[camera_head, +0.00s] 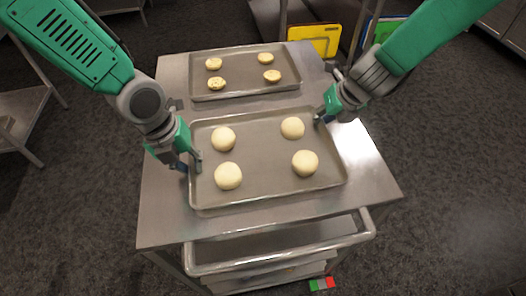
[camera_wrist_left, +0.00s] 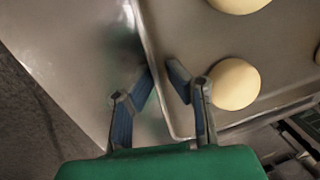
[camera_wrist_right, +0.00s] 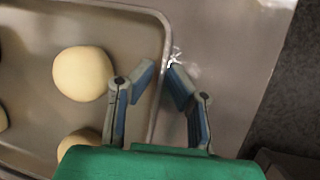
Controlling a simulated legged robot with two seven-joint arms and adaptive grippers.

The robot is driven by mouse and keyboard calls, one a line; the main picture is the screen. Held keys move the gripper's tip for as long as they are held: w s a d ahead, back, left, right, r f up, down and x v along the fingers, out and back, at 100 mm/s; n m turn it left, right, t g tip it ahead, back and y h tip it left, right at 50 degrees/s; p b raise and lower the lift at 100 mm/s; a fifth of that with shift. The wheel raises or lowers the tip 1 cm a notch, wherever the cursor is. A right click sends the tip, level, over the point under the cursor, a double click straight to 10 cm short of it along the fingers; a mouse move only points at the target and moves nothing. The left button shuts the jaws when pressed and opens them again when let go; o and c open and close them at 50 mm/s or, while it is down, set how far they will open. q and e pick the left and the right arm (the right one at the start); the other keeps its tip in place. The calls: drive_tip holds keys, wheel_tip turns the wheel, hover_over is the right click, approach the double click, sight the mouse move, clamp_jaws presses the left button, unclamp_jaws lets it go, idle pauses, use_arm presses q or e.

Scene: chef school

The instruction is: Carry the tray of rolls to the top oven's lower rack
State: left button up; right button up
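The tray of rolls (camera_head: 262,187) is a grey metal tray with several pale round rolls (camera_head: 228,176), lying on the near part of a steel table. My left gripper (camera_head: 190,162) is at the tray's left rim. In the left wrist view its fingers (camera_wrist_left: 163,75) stand on either side of the rim with a gap between them. My right gripper (camera_head: 322,115) is at the right rim, toward the far corner. In the right wrist view its fingers (camera_wrist_right: 161,75) straddle the rim, also apart. The oven and its racks are not in view.
A second tray (camera_head: 240,91) with several topped rolls (camera_head: 217,83) lies just behind on the same steel table (camera_head: 164,215). Below the table's near edge is another metal tray or rack (camera_head: 280,247). Yellow boards (camera_head: 315,40) stand beyond. Dark floor is clear at right.

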use_arm(q)
drive_tip(key=shift+f, duration=0.15)
use_arm(e)
drive_tip(key=shift+a+f, duration=0.1)
use_arm(q)
clamp_jaws()
use_arm(e)
clamp_jaws()
